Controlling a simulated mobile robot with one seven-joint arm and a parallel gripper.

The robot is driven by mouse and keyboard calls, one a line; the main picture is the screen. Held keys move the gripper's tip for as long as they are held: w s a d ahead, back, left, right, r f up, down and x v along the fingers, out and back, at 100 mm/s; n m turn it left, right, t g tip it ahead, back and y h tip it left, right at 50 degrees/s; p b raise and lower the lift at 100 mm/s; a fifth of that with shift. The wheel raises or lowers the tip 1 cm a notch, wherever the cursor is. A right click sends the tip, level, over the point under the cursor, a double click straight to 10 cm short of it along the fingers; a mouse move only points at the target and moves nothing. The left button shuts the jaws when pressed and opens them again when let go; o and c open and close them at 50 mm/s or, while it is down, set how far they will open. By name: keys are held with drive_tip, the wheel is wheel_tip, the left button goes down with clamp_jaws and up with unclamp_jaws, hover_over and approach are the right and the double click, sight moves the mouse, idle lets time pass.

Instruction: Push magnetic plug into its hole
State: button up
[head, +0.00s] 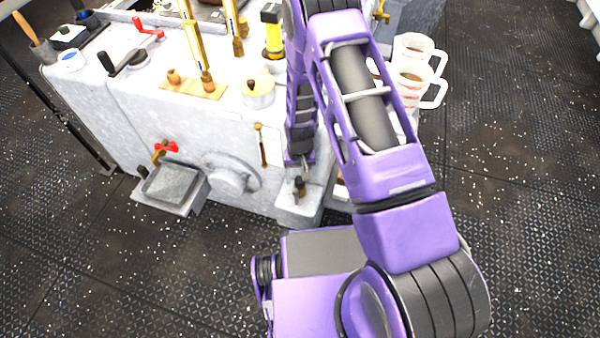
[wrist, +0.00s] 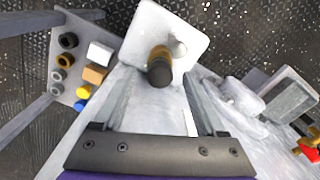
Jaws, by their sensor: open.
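The plug, with a black knob and a brass-coloured collar, stands on a small pale grey ledge (head: 297,207) low on the front of the machine; its knob (head: 300,184) shows in the head view. In the wrist view the plug (wrist: 159,70) is seen nearly from above, near the tips of my gripper, on the ledge (wrist: 139,32). A small pale round piece (wrist: 177,46) is beside it. My gripper (head: 300,162) is just above the plug in the head view. In the wrist view my gripper (wrist: 160,88) is open, its fingers apart. I cannot make out the hole.
The pale machine (head: 110,125) has a grey tray (head: 173,186), a red-handled valve (head: 163,149) and a round boss (head: 230,175) left of the ledge. In the wrist view, a side panel with several coloured knobs (wrist: 96,74) is at left. Measuring jugs (head: 412,88) stand at right.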

wheel_tip(320, 180, up, 17)
drive_tip(key=p, duration=0.3)
drive_tip(key=shift+r, duration=0.2)
